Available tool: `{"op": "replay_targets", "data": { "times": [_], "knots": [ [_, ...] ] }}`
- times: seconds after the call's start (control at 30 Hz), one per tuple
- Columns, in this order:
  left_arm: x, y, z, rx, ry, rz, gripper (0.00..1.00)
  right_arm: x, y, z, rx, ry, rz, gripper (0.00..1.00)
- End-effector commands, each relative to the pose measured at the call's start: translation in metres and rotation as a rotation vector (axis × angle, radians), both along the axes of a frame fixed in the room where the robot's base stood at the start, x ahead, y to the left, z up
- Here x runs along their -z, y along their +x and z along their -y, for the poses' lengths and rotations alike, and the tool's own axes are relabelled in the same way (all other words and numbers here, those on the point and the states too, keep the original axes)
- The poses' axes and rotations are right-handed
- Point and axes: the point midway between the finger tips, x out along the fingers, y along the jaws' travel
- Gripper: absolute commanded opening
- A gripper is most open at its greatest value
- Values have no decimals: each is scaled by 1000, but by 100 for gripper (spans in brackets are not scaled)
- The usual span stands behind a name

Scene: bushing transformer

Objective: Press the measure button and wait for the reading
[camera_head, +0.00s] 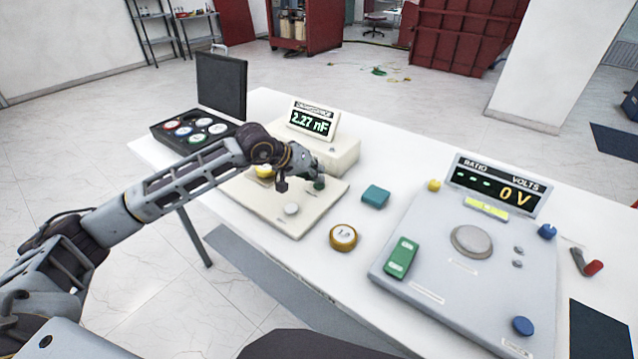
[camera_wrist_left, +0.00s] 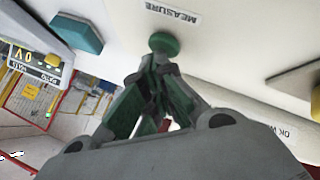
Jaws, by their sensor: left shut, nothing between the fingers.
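The capacitance meter (camera_head: 334,150) is a cream box with a tilted display (camera_head: 312,121) reading 2.27 nF. In front of it is a cream panel (camera_head: 262,207). The green round measure button (camera_head: 319,184) is on that panel near the meter. It also shows in the left wrist view (camera_wrist_left: 163,42), beside the MEASURE label (camera_wrist_left: 173,11). My left gripper (camera_head: 316,172) is shut and empty, its tips at the button; in the left wrist view the green-padded fingers (camera_wrist_left: 158,62) overlap the button's edge. I cannot tell whether they touch it. My right gripper is not in view.
A yellow-topped piece (camera_head: 264,171) and a pale knob (camera_head: 291,209) are on the panel. A teal block (camera_head: 375,195) and a yellow-rimmed disc (camera_head: 343,237) lie to the right. A ratio tester (camera_head: 450,270) reads 0 V. An open case (camera_head: 190,130) stands at the left.

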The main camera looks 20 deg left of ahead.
Motion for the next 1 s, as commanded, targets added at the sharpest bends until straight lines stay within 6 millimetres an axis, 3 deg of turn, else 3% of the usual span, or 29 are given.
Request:
{"op": "replay_targets", "data": {
  "times": [0.5,1.0],
  "knots": [
    [-17,0,0,0,0,0,0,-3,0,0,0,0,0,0],
    [-20,0,0,-1,0,1,0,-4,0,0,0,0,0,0]
  ]
}}
